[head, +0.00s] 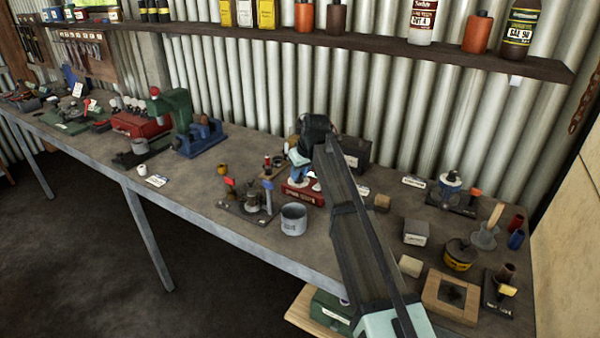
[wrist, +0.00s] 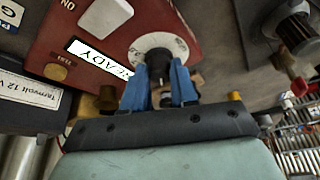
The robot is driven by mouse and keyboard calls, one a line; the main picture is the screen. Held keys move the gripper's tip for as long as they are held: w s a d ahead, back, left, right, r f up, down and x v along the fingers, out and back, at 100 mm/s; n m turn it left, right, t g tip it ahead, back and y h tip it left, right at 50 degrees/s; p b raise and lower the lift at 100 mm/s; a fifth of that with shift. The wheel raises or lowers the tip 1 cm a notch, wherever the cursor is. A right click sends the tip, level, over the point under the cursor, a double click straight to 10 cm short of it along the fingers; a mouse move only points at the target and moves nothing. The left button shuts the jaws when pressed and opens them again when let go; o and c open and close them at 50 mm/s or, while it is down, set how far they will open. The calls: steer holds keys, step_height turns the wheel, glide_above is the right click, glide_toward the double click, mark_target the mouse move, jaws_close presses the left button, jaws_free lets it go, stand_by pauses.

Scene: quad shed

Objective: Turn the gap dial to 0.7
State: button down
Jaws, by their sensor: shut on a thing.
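The red unit (wrist: 75,30) fills the upper left of the wrist view, with its panel upside down. A white dial plate (wrist: 184,47) with a black knob (wrist: 158,44) is on it; I take this as the gap dial. My gripper (wrist: 159,68) has its two blue fingers shut on the knob from both sides. The fingers hide part of the knob and plate, and I cannot read a dial setting. A lit label reading READY (wrist: 98,57) is beside the dial. In the head view the red unit (head: 301,193) is partly behind my arm.
A white switch (wrist: 105,16) is near the dial. A Tarnvolt 12 V box (wrist: 28,104) stands close by. In the head view, a grey metal cup (head: 293,219) and a small stand (head: 252,205) are on the bench left of my arm; several small parts are to its right.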

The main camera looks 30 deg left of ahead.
stand_by(0.3)
steer(key=m+t+h, duration=0.1)
steer(key=m, duration=0.3)
steer(key=shift+s+a, duration=0.1)
steer(key=shift+s, duration=0.05)
steer(key=m, duration=0.2)
steer(key=m+t+h, duration=0.1)
steer(key=m, duration=0.1)
steer(key=shift+a+m, duration=0.2)
steer(key=shift+m, duration=0.1)
steer(key=m+h, duration=0.1)
steer(key=m, duration=0.1)
steer(key=m+h, duration=0.1)
steer(key=m, duration=0.1)
steer(key=shift+a+t, duration=0.15)
steer(key=shift+t, duration=0.15)
steer(key=shift+m+h, duration=0.6)
steer(key=shift+m, duration=1)
steer(key=c, duration=0.9)
jaws_free()
